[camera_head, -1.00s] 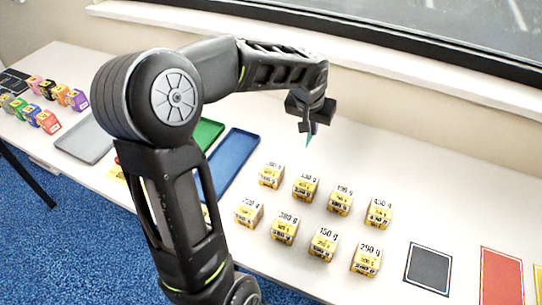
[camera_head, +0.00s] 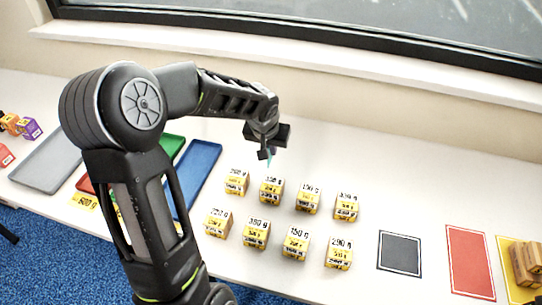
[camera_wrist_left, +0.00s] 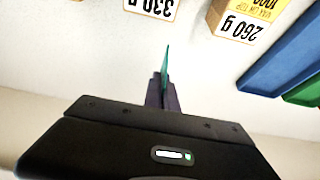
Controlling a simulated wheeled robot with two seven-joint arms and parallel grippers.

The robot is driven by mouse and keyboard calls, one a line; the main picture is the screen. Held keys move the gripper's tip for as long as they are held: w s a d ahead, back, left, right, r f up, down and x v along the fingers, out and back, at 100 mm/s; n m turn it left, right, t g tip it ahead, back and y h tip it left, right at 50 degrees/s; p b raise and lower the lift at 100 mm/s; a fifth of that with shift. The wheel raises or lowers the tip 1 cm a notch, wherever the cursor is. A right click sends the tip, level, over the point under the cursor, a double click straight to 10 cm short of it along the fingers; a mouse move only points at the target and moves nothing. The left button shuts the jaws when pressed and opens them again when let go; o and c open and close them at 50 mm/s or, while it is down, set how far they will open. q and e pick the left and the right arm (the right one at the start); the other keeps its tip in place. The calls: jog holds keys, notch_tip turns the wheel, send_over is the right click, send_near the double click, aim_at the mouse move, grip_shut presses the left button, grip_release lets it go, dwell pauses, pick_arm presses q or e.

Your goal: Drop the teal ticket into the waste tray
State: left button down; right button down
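My left gripper (camera_head: 266,153) is shut on the teal ticket (camera_head: 269,161), over the table just behind the back row of small boxes. In the left wrist view the thin teal ticket (camera_wrist_left: 167,60) stands out edge-on from between the closed fingertips (camera_wrist_left: 163,84). A shallow grey tray (camera_head: 48,162) lies at the left of the table, partly behind my left arm. I see no label that marks it as the waste tray. My right gripper is not in view.
Several yellow-labelled weight boxes (camera_head: 256,233) stand in two rows below the gripper. A blue tray (camera_head: 197,172) and a green tray (camera_head: 172,146) lie left of them. Black (camera_head: 400,254) and red (camera_head: 470,262) mats lie to the right. The table behind the boxes is clear.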

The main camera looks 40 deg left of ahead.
aim_at(271, 157)
pick_arm(q)
jog(key=shift+f, duration=1.65)
jog(key=shift+f, duration=0.15)
jog(key=c, duration=1.7)
grip_release()
jog(key=shift+r, duration=0.35)
jog(key=v, duration=1.1)
jog(key=shift+s+r, duration=0.2)
jog(key=shift+r, duration=0.1)
jog(key=shift+o, duration=0.5)
jog(key=shift+d, duration=0.1)
